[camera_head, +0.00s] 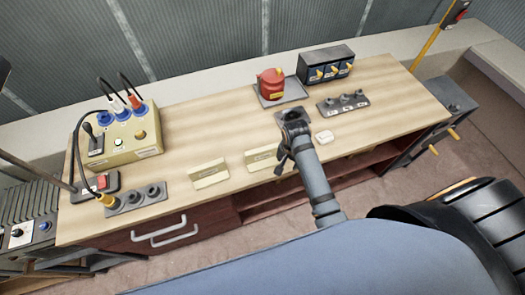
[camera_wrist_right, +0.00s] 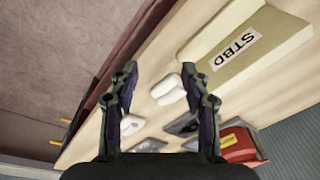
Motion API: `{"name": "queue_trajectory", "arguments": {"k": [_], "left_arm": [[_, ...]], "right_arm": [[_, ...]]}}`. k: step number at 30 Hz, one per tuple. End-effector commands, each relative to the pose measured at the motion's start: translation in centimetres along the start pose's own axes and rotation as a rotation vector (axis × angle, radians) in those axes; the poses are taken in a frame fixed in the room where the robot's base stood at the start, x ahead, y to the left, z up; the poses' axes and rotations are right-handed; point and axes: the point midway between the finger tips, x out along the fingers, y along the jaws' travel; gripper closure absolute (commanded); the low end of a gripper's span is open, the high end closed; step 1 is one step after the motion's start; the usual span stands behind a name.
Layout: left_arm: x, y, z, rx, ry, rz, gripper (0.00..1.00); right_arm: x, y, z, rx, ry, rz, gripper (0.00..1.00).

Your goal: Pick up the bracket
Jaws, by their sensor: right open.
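A small white piece (camera_head: 325,137), which looks like the bracket, lies on the wooden bench to the right of my right gripper (camera_head: 284,160) in the head view. The right gripper is open and empty, above the bench and apart from the white piece. My left gripper is not in view.
A cream STBD block (camera_wrist_right: 240,47) lies near the gripper, with another cream block (camera_head: 208,174) to its left. A red device (camera_head: 271,83), a knob rack (camera_head: 343,102) and a switch box (camera_head: 327,65) stand behind. A yellow control box (camera_head: 125,138) stands at left.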

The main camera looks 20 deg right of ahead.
Motion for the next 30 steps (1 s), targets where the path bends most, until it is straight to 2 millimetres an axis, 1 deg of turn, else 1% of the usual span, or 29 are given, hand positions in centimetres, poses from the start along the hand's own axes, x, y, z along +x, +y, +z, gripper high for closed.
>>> {"name": "queue_trajectory", "arguments": {"k": [1, 3, 9, 13, 15, 19, 27, 30], "left_arm": [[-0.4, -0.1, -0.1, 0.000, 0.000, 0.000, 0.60], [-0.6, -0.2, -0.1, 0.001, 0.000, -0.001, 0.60], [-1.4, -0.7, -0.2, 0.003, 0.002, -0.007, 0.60], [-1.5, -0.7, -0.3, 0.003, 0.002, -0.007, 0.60], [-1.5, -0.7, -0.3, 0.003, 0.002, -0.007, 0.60], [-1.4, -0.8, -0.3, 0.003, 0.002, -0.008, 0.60], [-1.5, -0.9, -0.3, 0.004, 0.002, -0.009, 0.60], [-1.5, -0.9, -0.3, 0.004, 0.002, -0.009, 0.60]], "right_arm": [[-0.6, -1.5, -0.4, 0.077, -0.014, 0.002, 0.53], [-1.2, -3.2, -0.6, 0.189, -0.034, 0.014, 0.53], [-3.5, -8.0, -1.1, 0.483, -0.078, 0.059, 0.53], [-4.5, -10.4, -1.1, 0.631, -0.094, 0.093, 0.53], [-4.7, -10.9, -1.1, 0.670, -0.097, 0.104, 0.53], [-4.4, -11.0, -1.0, 0.683, -0.096, 0.108, 0.53], [-0.2, -10.7, -0.5, 0.680, -0.095, 0.108, 0.53], [0.5, -10.6, -0.4, 0.680, -0.095, 0.107, 0.53]]}}
